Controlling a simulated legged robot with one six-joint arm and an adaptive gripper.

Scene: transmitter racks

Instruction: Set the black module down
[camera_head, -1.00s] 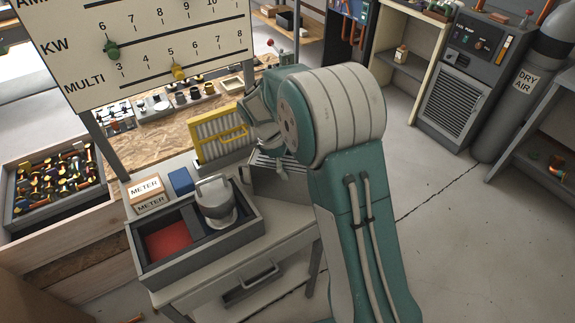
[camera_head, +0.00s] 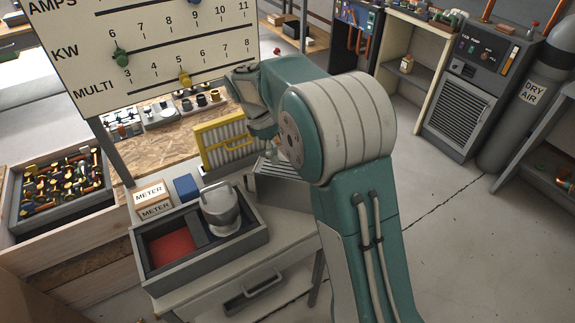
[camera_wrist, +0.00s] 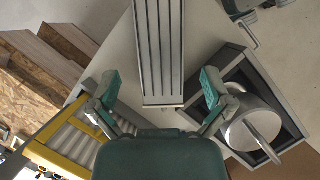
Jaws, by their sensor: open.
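A dark grey finned block (camera_head: 290,188), the only thing here that fits the black module, rests on the bench behind the grey tray. In the wrist view, this block (camera_wrist: 158,50) reaches from the top edge down between my fingers. My gripper (camera_wrist: 161,76) is open, with a visible gap on each side of the block. In the head view, my gripper (camera_head: 268,148) is just above the block's left end, partly hidden by my arm. My arm also hides the block's right end.
The grey tray (camera_head: 160,277) holds a red pad and a metal pot with a handle (camera_head: 222,208). A yellow-framed ribbed unit (camera_head: 222,145) stands close behind the block. Meter boxes (camera_head: 150,197) and a blue box (camera_head: 187,186) sit left. A sign panel (camera_head: 150,60) rises behind.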

